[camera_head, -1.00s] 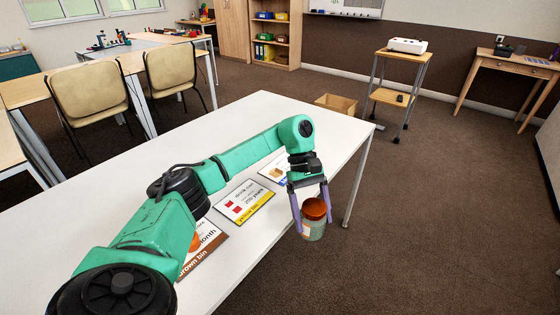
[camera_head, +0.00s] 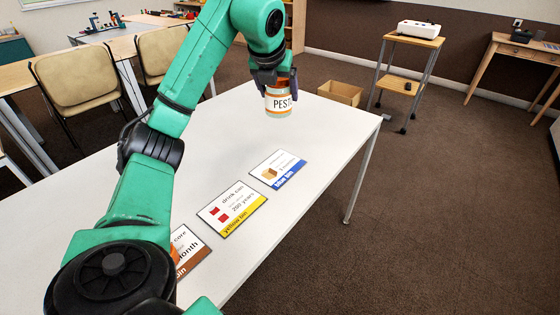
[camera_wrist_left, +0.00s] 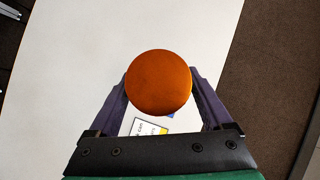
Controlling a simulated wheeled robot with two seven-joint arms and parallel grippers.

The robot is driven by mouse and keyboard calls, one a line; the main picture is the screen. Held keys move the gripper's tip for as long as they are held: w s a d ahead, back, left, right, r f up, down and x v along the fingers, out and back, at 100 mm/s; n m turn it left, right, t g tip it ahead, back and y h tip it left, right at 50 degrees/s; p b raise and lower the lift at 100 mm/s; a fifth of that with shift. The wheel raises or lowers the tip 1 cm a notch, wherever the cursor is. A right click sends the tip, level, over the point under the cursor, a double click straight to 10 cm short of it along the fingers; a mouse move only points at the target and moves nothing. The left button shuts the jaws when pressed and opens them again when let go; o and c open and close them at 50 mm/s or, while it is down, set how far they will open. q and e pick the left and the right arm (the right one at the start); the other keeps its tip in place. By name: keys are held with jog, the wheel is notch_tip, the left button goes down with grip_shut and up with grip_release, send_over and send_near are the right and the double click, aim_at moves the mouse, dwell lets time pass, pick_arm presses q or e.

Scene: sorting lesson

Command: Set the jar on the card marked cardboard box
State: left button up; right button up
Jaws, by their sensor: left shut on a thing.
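The jar (camera_head: 279,101) has an orange lid and a white label reading PEST, partly cut off. My left gripper (camera_head: 272,84) is shut on it and holds it upright above the far part of the white table. In the left wrist view the jar's round lid (camera_wrist_left: 158,83) sits between the two fingers. The card with a cardboard box picture and a blue strip (camera_head: 278,169) lies on the table, nearer than the jar and clear of it. My right gripper is not in view.
A drink can card with a yellow strip (camera_head: 232,208) and a brown-strip card (camera_head: 188,250), partly hidden by my arm, lie in a row on the white table (camera_head: 320,130). A cardboard box (camera_head: 340,93) stands on the floor beyond the table.

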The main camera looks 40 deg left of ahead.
aim_at(278, 115)
pick_arm(q)
jog(key=f+b, duration=0.1)
jog(key=f, duration=0.2)
jog(key=f+b, duration=0.1)
jog(key=f, duration=0.2)
jog(key=shift+s+f, duration=0.2)
jog(key=shift+f, duration=0.05)
notch_tip(278, 115, down, 12)
jog(key=b, duration=0.3)
jog(key=shift+r, duration=0.15)
jog(key=shift+w+f, duration=0.1)
jog(key=shift+f, duration=0.25)
jog(key=o, duration=1.3)
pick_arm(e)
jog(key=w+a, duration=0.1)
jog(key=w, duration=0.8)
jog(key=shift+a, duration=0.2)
pick_arm(q)
jog(key=p+v, duration=0.1)
jog(key=v, duration=1.1)
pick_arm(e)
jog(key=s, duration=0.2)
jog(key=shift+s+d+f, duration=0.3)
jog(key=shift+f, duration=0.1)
